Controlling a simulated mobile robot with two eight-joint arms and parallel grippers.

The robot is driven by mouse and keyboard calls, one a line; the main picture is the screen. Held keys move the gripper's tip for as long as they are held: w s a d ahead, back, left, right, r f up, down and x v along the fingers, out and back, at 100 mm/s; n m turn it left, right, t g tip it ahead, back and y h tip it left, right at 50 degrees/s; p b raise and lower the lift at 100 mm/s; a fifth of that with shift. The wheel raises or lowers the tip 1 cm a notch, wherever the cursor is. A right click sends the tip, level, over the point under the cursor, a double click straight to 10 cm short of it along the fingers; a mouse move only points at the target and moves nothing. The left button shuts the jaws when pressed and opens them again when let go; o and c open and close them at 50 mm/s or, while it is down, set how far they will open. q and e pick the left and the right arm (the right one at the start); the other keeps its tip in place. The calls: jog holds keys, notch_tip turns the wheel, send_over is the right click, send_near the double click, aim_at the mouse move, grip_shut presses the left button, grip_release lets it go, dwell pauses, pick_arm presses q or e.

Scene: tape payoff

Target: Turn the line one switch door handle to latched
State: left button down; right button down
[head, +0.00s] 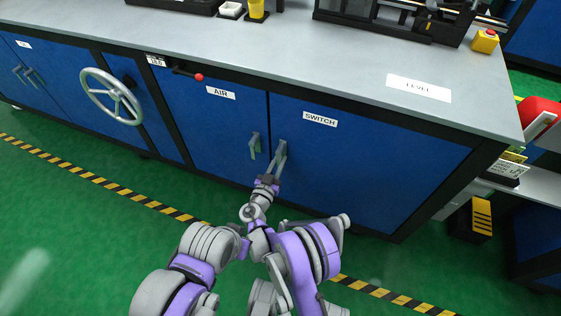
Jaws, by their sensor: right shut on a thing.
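The blue switch door (370,165) carries a white "SWITCH" label (320,119) and looks closed in the cabinet front. Its grey handle (281,153) is near the door's left edge and leans, with its lower end toward the left. My right gripper (270,179) is shut on the lower end of this handle. The gripper partly hides the handle's lower end. My left gripper is not in view.
The blue air door (210,125) with its own grey handle (254,146) is just left of the switch handle. A handwheel (111,97) and a red-knobbed lever (188,73) are farther left. The grey worktop (300,60) overhangs the doors. Green floor lies in front.

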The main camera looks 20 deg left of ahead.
dwell(0.4)
jog(key=c, duration=0.8)
grip_release()
jog(key=s+p, duration=0.2)
jog(key=s, duration=0.9)
jog(key=shift+a, duration=0.2)
jog(key=shift+w, duration=0.1)
